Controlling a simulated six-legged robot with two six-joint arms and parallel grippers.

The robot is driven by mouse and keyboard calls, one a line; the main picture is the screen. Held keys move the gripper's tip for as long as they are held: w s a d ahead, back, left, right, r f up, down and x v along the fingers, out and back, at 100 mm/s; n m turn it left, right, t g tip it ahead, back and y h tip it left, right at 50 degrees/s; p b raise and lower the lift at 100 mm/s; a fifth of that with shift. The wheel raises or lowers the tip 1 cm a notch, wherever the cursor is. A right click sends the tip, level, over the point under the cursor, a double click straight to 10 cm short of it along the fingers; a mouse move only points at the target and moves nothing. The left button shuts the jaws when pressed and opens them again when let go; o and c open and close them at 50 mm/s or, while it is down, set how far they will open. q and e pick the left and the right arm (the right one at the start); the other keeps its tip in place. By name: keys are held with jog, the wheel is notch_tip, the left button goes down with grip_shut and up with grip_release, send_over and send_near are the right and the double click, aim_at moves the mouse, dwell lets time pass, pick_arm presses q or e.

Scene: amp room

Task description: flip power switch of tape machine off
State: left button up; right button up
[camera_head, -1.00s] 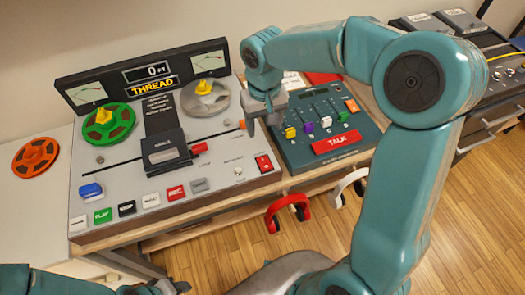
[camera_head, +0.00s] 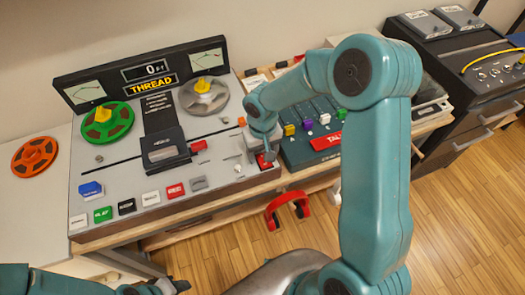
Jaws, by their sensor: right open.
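The tape machine (camera_head: 225,170) stands on the desk at the left, its grey top sloping toward me. Its red power switch (camera_head: 265,163) is at the right front corner of the panel and is partly covered by my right gripper. My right gripper (camera_head: 260,152) points down over the switch, open, its fingertips close to it. I cannot tell whether they touch it, or which way the switch is tipped. My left gripper (camera_head: 168,287) shows only in part at the bottom edge, away from the machine, and its jaws cannot be made out.
A mixer with a red TALK button (camera_head: 327,141) stands right of the machine, partly behind my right arm. A row of buttons (camera_head: 127,207) lines the machine's front. Red headphones (camera_head: 287,209) hang below the desk edge. An orange reel (camera_head: 34,157) lies at far left.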

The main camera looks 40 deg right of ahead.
jog(key=c, duration=1)
jog(key=t+b, duration=0.1)
jog(key=b, duration=0.3)
jog(key=t+b, duration=0.1)
jog(key=b, duration=0.4)
jog(key=shift+s+a+f+t+h, duration=0.1)
jog(key=shift+s+t+h, duration=0.2)
jog(key=shift+t, duration=0.1)
jog(key=shift+c, duration=0.2)
jog(key=shift+r, duration=0.3)
jog(key=o, duration=1)
jog(key=shift+o, duration=0.2)
jog(key=p+v, duration=0.1)
jog(key=v, duration=1.5)
jog(key=shift+s+p, duration=0.15)
jog(key=shift+p, duration=0.25)
